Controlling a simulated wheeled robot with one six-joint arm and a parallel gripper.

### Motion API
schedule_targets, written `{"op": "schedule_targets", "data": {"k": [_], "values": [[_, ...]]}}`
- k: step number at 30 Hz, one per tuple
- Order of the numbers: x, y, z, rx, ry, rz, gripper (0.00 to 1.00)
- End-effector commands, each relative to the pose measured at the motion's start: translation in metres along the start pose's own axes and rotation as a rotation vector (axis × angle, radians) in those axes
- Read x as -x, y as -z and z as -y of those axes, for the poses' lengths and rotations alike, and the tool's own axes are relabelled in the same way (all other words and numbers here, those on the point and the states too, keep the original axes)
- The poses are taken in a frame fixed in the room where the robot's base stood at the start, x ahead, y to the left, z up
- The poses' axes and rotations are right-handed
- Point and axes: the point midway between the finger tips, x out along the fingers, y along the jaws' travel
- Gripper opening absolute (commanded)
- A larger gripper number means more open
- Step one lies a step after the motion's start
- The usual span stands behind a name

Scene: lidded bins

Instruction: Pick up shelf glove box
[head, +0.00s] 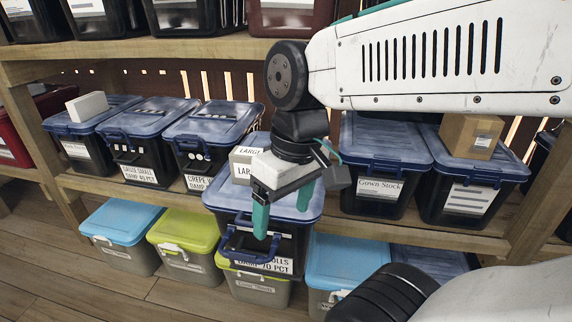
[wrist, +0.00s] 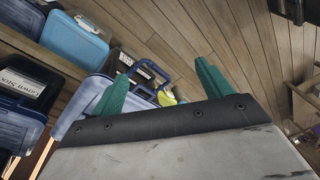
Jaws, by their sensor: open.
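A small grey-white box marked "LARGE" (head: 244,157) stands on the blue lid of the middle bin (head: 292,206) in the head view; it looks like a glove box, but I cannot confirm it. My gripper (head: 282,222) is open and empty, with its teal fingers pointing down in front of the box and over the bin's front edge. My gripper's body hides part of the box. In the wrist view my open gripper (wrist: 168,72) has a blue bin handle and wooden floor beyond the fingers. The box is not visible there.
A white box (head: 88,107) lies on a left bin, and a brown cardboard box (head: 468,135) stands on a right bin (head: 471,186). Blue-lidded bins fill the wooden shelf (head: 140,191). Turquoise (head: 124,223) and lime-lidded (head: 184,231) bins stand below. The middle bin juts past the shelf edge.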

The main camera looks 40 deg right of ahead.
Motion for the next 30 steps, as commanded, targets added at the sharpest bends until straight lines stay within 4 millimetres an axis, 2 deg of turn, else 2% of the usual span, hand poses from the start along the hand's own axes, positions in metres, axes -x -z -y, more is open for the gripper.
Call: {"op": "schedule_targets", "data": {"k": [5, 8, 11, 15, 18, 22, 26, 30], "values": [[-0.01, 0.053, -0.007, 0.171, 0.254, -0.047, 0.78], [-0.014, 0.09, -0.025, 0.272, 0.377, -0.169, 0.78], [-0.018, 0.127, -0.056, 0.357, 0.447, -0.338, 0.78], [-0.024, 0.168, -0.116, 0.443, 0.437, -0.598, 0.78], [-0.029, 0.186, -0.16, 0.481, 0.375, -0.748, 0.78], [-0.034, 0.196, -0.203, 0.51, 0.286, -0.87, 0.78], [-0.037, 0.201, -0.221, 0.525, 0.235, -0.922, 0.78], [-0.046, 0.211, -0.219, 0.532, 0.226, -0.931, 0.78]]}}
